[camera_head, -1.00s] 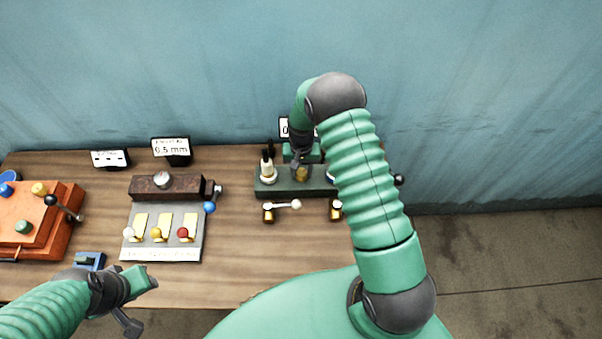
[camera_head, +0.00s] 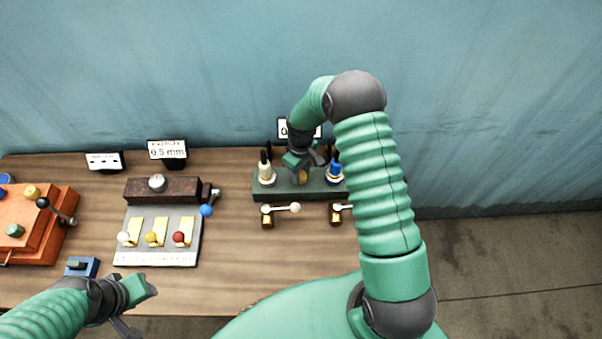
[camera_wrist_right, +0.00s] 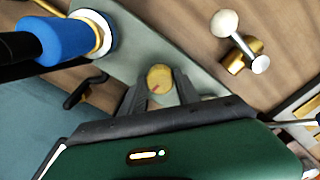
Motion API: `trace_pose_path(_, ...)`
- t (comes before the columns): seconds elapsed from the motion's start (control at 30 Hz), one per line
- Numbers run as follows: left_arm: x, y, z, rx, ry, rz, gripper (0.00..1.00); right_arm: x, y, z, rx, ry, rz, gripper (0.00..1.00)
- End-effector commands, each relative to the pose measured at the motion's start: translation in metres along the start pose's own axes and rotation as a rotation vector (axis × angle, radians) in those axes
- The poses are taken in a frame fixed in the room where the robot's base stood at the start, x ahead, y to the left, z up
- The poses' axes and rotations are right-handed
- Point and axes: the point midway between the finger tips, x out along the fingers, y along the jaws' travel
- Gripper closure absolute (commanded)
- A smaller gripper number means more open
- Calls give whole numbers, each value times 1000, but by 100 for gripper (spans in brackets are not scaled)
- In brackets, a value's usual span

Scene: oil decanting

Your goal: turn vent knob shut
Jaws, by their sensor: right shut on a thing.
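The vent knob, a round brass knob with a small red mark (camera_wrist_right: 159,77), sits on the dark green-grey block. In the right wrist view it lies between the two fingers of my right gripper (camera_wrist_right: 160,92), which is shut on it. In the head view my right gripper (camera_head: 303,160) is over the middle of the block (camera_head: 262,190), with part of the brass knob (camera_head: 302,177) showing below it. My left gripper (camera_head: 138,307) is open and empty in front of the table's near edge, at lower left.
A white-collared bottle (camera_head: 266,172) and a blue bottle (camera_head: 335,171) flank the knob. Brass valves with white-knobbed levers (camera_head: 294,208) stand in front. A panel of three coloured levers (camera_head: 157,257) and an orange box (camera_head: 35,222) are to the left.

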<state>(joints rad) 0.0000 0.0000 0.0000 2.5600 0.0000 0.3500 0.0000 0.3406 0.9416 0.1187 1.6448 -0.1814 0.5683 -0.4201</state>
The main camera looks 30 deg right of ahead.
Motion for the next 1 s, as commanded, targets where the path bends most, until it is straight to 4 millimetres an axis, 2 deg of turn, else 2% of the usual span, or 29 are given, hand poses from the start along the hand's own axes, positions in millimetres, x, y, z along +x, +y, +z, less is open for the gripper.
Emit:
trace_pose_path(0.03, 1, 0, 0, 0, 0, 0, 64, -3, 3, -6, -25, 17, 8, 100)
trace_pose_path(0.3, 2, 0, 0, 0, 0, 0, 64, -3, 2, -6, -123, 16, 8, 100)
trace_pose_path(0.83, 2, 0, 0, 0, 0, 0, 64, -3, 1, -6, -146, 15, 7, 100)
trace_pose_path(0.87, 2, 0, 0, 0, 0, 0, 64, -3, 1, -6, -146, 15, 7, 60)
trace_pose_path(1.0, 2, 0, 0, 0, 0, 0, 64, -2, 1, -4, -145, 12, 5, 42)
